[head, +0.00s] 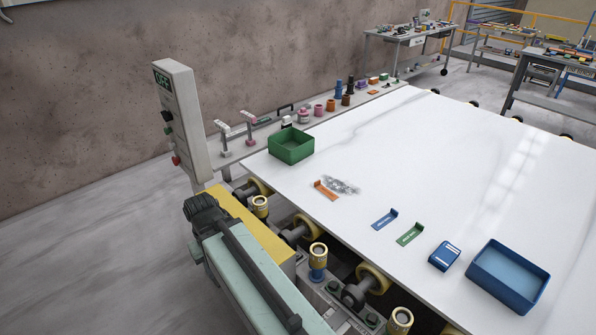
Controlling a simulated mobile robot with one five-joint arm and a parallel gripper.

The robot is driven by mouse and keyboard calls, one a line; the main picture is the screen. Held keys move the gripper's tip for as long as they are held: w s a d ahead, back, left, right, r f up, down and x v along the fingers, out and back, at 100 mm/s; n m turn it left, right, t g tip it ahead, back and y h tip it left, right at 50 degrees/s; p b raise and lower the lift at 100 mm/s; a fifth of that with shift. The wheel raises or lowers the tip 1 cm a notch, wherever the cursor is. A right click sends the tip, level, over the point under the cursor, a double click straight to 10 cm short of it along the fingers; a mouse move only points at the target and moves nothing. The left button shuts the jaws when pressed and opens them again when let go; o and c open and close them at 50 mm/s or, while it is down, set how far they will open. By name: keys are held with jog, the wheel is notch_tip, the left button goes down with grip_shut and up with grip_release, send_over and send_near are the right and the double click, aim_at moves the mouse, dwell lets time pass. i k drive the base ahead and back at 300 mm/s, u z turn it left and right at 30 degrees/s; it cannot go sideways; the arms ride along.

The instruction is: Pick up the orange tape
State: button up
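A small orange strip with one end bent upward (326,190) lies on the white stone slab (440,150), near its front left edge. It is the only orange piece I see on the slab and looks like the orange tape; its details are too small to tell. A grey patch of small pieces (343,186) lies just right of it. My gripper is not in view.
A green open box (291,146) stands at the slab's left edge. A blue strip (384,219), a green strip (409,234), a small blue box (444,256) and a blue open tray (508,276) lie to the right. The slab's far middle is clear.

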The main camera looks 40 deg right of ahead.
aim_at(318, 185)
jog(key=i, duration=0.95)
jog(key=u, duration=0.65)
